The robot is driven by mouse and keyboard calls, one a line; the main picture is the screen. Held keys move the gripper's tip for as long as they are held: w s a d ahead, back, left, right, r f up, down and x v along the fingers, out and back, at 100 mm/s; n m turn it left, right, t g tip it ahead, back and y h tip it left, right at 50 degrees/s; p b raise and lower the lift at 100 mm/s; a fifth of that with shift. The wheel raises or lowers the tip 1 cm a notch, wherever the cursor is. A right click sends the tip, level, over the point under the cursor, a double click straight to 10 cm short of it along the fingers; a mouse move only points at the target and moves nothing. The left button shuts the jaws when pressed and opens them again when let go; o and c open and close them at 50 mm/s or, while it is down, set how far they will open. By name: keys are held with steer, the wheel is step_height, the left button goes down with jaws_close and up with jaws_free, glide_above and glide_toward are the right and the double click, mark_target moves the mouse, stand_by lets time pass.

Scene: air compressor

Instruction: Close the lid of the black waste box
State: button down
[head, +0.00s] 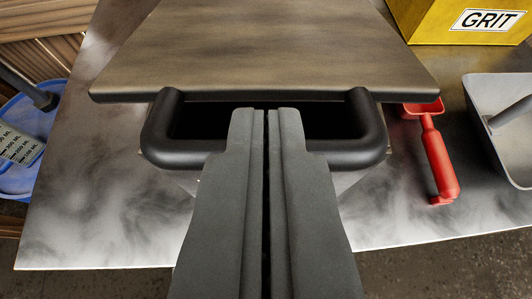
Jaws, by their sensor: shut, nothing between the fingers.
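The black waste box has a flat, dark lid (265,45) that fills the top middle of the view. A thick black rounded bar (265,158) loops out below the lid's near edge, with a dark gap between bar and lid. My gripper (266,112) is shut and empty, its two grey fingers pointing forward over the bar, with the tips over the dark gap just short of the lid's near edge. I cannot tell whether the fingers touch the bar or the lid. The box's body below is mostly hidden, and how far the lid stands open is unclear.
A smoky grey-white table (90,215) lies underneath, with its front edge near the bottom. A red scoop (438,160), a grey tray (490,100) and a yellow GRIT box (450,20) stand on the right. A blue container (25,135) is at the left, beyond the table edge.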

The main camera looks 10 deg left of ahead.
step_height(320, 180, down, 10)
steer(key=s, duration=0.1)
steer(key=shift+s+d+r, duration=0.15)
steer(key=shift+s+r, duration=0.05)
steer(key=shift+s, duration=0.2)
